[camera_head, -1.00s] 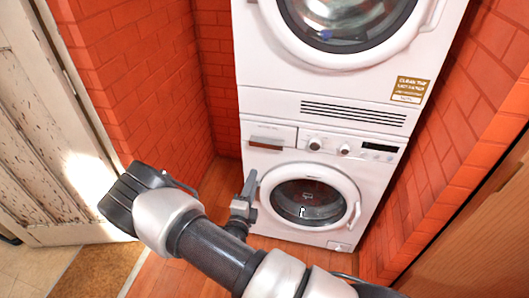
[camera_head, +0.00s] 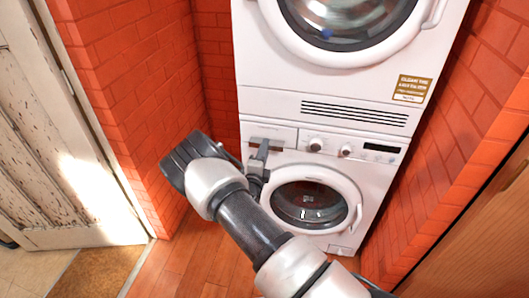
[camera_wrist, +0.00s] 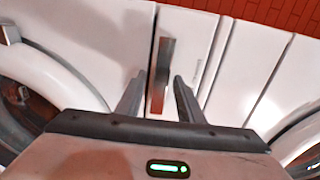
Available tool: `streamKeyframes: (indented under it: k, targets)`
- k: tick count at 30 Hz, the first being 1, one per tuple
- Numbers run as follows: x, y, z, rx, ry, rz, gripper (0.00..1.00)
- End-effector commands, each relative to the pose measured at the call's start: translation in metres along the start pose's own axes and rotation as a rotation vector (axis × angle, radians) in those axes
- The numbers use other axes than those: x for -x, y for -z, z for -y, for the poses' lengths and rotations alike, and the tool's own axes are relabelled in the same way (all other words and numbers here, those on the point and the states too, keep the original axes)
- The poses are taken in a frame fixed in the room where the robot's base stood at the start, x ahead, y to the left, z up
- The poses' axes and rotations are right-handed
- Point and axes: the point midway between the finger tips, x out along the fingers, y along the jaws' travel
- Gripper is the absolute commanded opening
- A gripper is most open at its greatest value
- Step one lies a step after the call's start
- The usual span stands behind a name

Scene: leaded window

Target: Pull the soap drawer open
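The soap drawer (camera_head: 286,132) is the white panel at the upper left of the lower washing machine, and looks shut. It also shows in the wrist view (camera_wrist: 200,45). Its metal handle (camera_wrist: 165,62) is a narrow strip, upright in the wrist view. My gripper (camera_head: 263,146) is in front of the drawer in the head view and partly hides the handle. In the wrist view my gripper (camera_wrist: 158,90) is open, with one finger on each side of the handle's line. I cannot tell whether either finger touches the handle.
The washing machine's round door (camera_head: 312,204) is right of and below my gripper. A second machine (camera_head: 345,25) is stacked above. Brick walls (camera_head: 130,95) close in on both sides. A worn white door (camera_head: 50,130) stands at the left; some wooden floor (camera_head: 185,255) is clear.

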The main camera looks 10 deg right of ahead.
Motion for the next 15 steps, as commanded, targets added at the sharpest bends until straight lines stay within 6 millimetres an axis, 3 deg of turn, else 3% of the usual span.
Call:
streamKeyframes:
  k: [7, 13, 15]
  targets:
    - [-0.0006, 0.0001, -0.0001, 0.001, 0.000, 0.000, 0.34]
    - [-0.0003, 0.0000, -0.0004, 0.000, -0.001, 0.000, 0.01]
    - [-0.0002, 0.0000, -0.0007, 0.000, -0.002, 0.000, 0.00]
